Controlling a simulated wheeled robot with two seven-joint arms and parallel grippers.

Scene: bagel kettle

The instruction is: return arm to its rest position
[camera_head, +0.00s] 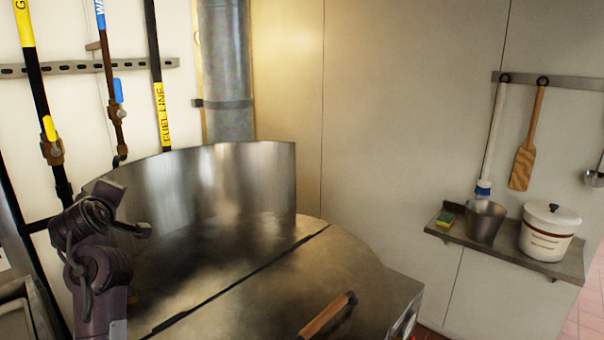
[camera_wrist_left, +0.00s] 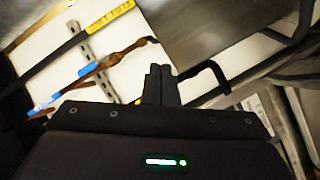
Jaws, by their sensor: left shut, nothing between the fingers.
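My left arm (camera_head: 97,265) stands upright at the lower left of the head view, dark and bent at the top, in front of the large steel kettle (camera_head: 205,185). My left gripper (camera_wrist_left: 160,72) shows in the left wrist view with its two dark fingers together and nothing between them. Pipes and a steel panel (camera_wrist_left: 205,30) lie beyond the fingertips. Its distance from them is hard to judge. My right gripper is in neither view.
The kettle's flat steel cover (camera_head: 290,285) has a wooden handle (camera_head: 325,318) at its front. Labelled pipes (camera_head: 160,100) run up the left wall. A wall shelf (camera_head: 510,250) at the right holds a metal pot (camera_head: 484,222), a white crock (camera_head: 549,232) and a sponge (camera_head: 445,219). A wooden paddle (camera_head: 525,160) hangs above.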

